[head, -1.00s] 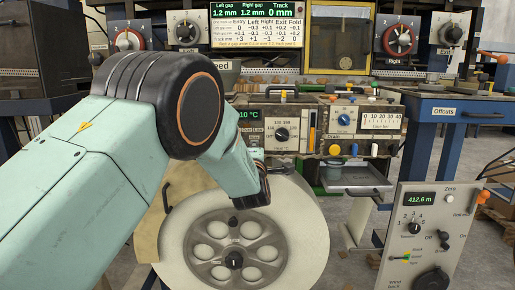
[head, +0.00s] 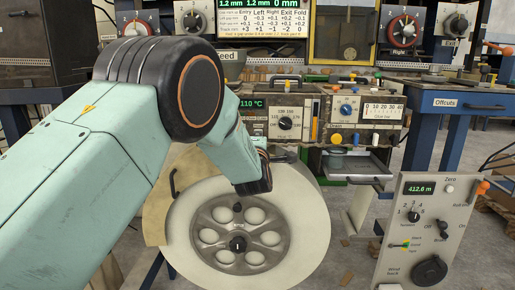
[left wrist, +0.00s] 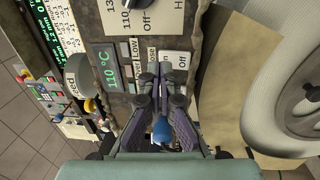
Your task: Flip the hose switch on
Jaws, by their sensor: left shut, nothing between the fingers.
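The heater panel (left wrist: 112,68) with a green 110 °C readout fills the upper middle of the left wrist view. It carries Over and Low labels, a partly covered label ending in "ose", and a white On/Off plate (left wrist: 176,60). My left gripper (left wrist: 163,72) is shut and empty, its dark fingertips in front of that label and plate. The switch lever there is hidden behind the fingers, and I cannot tell whether they touch it. In the head view the same readout (head: 251,103) shows behind my left wrist, which hides the panel's lower left part. My right gripper is not in view.
A large pale reel (head: 190,255) stands below my left wrist; its rim is at the right of the left wrist view. A length counter box (head: 415,235) stands at right front. A grey tray (head: 357,168) sits under the panel's right half. An offcuts table (head: 461,103) is at right.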

